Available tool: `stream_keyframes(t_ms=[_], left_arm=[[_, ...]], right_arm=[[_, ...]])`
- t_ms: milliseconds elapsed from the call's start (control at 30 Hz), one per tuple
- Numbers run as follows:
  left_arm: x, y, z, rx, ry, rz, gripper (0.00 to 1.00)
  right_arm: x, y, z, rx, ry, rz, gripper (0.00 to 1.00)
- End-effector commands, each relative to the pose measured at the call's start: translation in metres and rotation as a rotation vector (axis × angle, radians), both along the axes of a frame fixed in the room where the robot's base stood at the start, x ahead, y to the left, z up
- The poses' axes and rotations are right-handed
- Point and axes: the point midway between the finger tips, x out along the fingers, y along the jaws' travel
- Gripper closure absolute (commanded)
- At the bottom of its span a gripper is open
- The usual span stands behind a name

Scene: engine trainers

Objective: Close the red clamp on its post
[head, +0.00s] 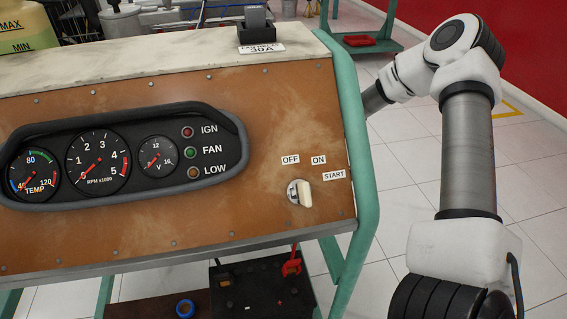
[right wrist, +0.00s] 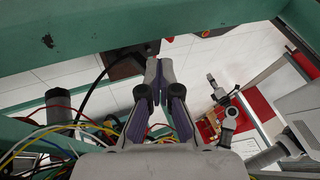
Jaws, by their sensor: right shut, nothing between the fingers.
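The red clamp (head: 291,264) stands tilted at the right part of a black battery (head: 250,288) below the panel in the head view. Its post is too small and covered to make out, so I cannot tell whether the clamp sits around it. In the right wrist view my right gripper (right wrist: 158,68) has its fingertips together with nothing between them. In the head view that arm reaches behind the trainer's right side, which hides the gripper. My left gripper is in neither view.
The brown panel (head: 240,115) overhangs the battery, with a green frame leg (head: 362,180) at its right. In the wrist view, green beams (right wrist: 130,28) and loose coloured wires (right wrist: 60,140) lie near the gripper. Tiled floor (head: 400,160) is clear at right.

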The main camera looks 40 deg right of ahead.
Motion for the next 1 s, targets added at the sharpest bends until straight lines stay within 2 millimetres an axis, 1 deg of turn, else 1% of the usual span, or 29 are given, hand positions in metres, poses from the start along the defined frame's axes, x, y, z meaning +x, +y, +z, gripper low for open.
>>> stream_keyframes(t_ms=[167, 267, 367, 600, 700, 833, 1000], left_arm=[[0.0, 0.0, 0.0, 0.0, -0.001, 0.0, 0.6], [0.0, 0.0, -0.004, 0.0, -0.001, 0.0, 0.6], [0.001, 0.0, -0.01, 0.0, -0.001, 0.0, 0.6], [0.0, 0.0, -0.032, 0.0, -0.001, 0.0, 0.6], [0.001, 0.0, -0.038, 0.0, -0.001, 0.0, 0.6], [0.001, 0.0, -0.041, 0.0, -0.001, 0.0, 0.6], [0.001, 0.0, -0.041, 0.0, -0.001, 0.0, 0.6]], right_arm=[[0.0, 0.001, -0.001, -0.001, 0.0, 0.0, 1.0], [-0.002, 0.004, -0.007, -0.001, 0.002, 0.001, 1.0], [-0.005, 0.011, -0.021, 0.0, 0.004, 0.001, 1.0], [-0.014, 0.034, -0.065, -0.001, 0.005, 0.002, 1.0], [-0.016, 0.042, -0.077, -0.001, 0.004, 0.001, 1.0], [-0.018, 0.048, -0.085, -0.001, 0.003, 0.001, 1.0], [-0.018, 0.049, -0.086, -0.001, 0.002, 0.0, 1.0]])
